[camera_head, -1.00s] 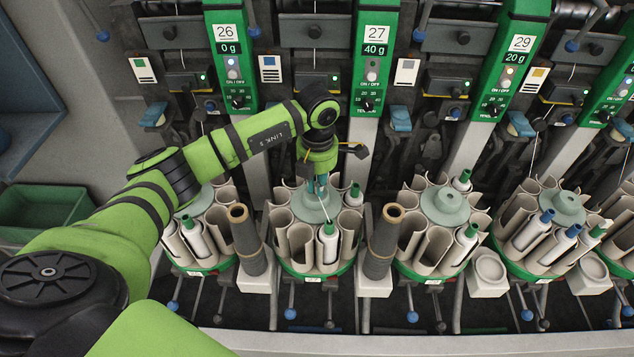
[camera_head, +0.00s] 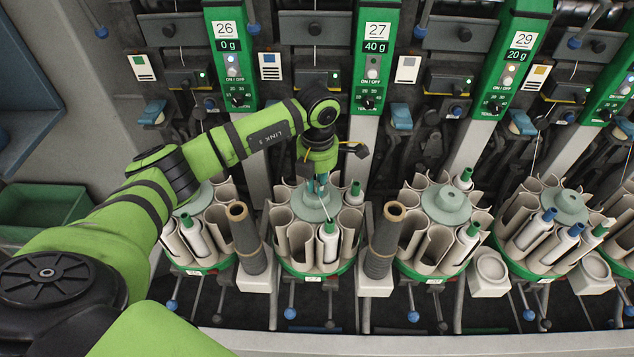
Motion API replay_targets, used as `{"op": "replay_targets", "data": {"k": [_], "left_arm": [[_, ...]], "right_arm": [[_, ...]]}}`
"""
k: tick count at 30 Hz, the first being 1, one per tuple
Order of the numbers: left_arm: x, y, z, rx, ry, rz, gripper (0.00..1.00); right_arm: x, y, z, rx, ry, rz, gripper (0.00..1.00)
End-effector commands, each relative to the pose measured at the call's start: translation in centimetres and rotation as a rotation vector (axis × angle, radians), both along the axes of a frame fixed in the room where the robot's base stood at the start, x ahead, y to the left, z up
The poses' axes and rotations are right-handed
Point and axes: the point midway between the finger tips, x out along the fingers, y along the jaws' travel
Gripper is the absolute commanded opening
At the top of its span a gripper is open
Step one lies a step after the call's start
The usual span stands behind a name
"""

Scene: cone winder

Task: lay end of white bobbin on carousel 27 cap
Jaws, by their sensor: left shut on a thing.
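Carousel 27 (camera_head: 296,262) stands below the panel marked 27, with several beige pockets around a pale green cap (camera_head: 312,207). A white bobbin with a green top (camera_head: 327,243) sits upright in its front pocket. Another green-topped bobbin (camera_head: 354,195) stands at its right rear. A thin pale thread end (camera_head: 325,208) runs from the front bobbin up toward my gripper. My left gripper (camera_head: 318,187) points down just over the cap, shut on the thread end; its fingertips are small and partly hidden. Whether they touch the cap I cannot tell. My right gripper is not in view.
Dark cones on posts stand left (camera_head: 246,238) and right (camera_head: 383,240) of the carousel. Neighbouring carousels (camera_head: 440,245) hold bobbins too. Panel 27 (camera_head: 374,60) rises behind. A green bin (camera_head: 40,212) is at the far left.

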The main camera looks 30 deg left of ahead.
Motion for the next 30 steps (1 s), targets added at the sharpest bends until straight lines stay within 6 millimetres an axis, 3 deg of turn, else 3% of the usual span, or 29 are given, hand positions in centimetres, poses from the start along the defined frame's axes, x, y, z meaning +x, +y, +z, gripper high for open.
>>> {"op": "replay_targets", "data": {"k": [8,9,10,11,18,19,21,30], "left_arm": [[0.00,0.01,0.03,0.000,0.000,0.000,0.04],[0.00,0.01,0.03,0.000,0.000,0.000,0.25],[0.00,0.01,0.03,0.000,0.000,0.000,0.37],[0.00,0.00,0.03,0.000,0.000,0.000,0.41],[0.00,0.00,0.02,0.000,0.000,0.000,0.41],[0.00,0.00,0.02,0.000,0.000,0.000,0.53],[0.00,0.00,0.02,0.000,0.000,0.000,0.64],[0.00,0.00,0.02,0.000,0.000,0.000,0.64]], "right_arm": [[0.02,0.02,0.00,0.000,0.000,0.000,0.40],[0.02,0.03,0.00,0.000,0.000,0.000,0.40],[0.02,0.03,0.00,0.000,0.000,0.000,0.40],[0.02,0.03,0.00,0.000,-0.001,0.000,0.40],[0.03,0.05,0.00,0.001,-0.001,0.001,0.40],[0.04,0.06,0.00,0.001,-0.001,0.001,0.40],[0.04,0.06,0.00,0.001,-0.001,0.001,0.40],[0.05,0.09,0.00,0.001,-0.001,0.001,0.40]]}}
